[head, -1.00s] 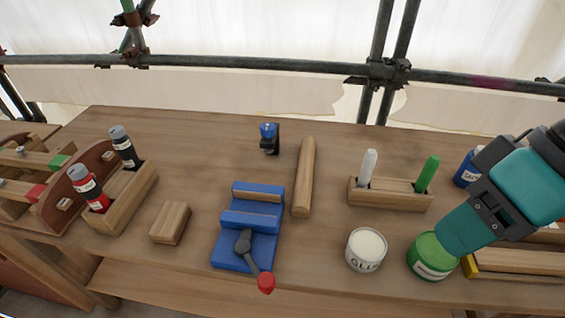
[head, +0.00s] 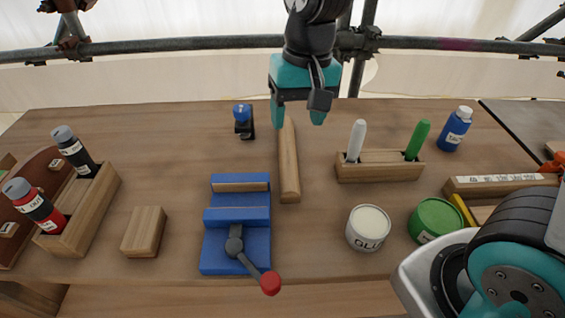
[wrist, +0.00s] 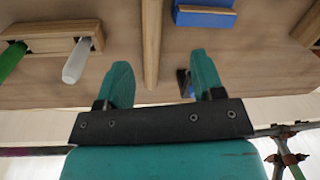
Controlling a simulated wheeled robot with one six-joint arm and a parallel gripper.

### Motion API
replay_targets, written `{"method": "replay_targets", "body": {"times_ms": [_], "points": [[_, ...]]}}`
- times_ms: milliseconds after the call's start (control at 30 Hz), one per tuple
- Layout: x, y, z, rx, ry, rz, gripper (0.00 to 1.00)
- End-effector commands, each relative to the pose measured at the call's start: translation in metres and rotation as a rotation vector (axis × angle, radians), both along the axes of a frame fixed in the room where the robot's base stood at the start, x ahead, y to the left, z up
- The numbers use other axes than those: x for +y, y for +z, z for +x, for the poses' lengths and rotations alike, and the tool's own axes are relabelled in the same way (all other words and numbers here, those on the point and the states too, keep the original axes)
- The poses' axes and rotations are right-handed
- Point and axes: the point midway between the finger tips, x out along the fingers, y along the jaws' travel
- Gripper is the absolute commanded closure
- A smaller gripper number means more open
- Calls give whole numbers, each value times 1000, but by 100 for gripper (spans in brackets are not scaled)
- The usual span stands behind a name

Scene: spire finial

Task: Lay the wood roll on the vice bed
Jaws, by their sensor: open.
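The wood roll (head: 289,170) is a long light-brown bar lying on the bench, running away from me, just right of the blue vice. The vice (head: 236,240) has a blue bed, wood-faced jaws and a grey handle with a red knob; nothing lies on it. My gripper (head: 298,118) is open above the far end of the roll, which it partly hides in the head view. In the wrist view my gripper's teal fingers (wrist: 165,85) are apart, with the roll (wrist: 152,40) beyond and between them. The vice's blue edge (wrist: 205,17) shows there too. The gripper holds nothing.
A small blue-topped tool (head: 243,120) stands left of the roll's far end. A wooden holder (head: 380,173) with white and green markers stands to the right. A glue pot (head: 368,228), a green tin (head: 435,218) and a wood block (head: 144,232) are nearer the front.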

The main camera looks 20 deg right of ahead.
Motion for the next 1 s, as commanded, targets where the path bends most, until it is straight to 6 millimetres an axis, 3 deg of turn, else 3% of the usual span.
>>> {"method": "replay_targets", "body": {"times_ms": [33, 133, 233, 700, 1000], "points": [[-1, -21, 16, 13, -70, -30, 38], [-5, -38, 38, 22, -187, -75, 38], [-7, -50, 48, 26, -243, -96, 38], [-8, -144, 48, 28, -251, -100, 38], [-8, -170, 48, 28, -250, -99, 38]]}}
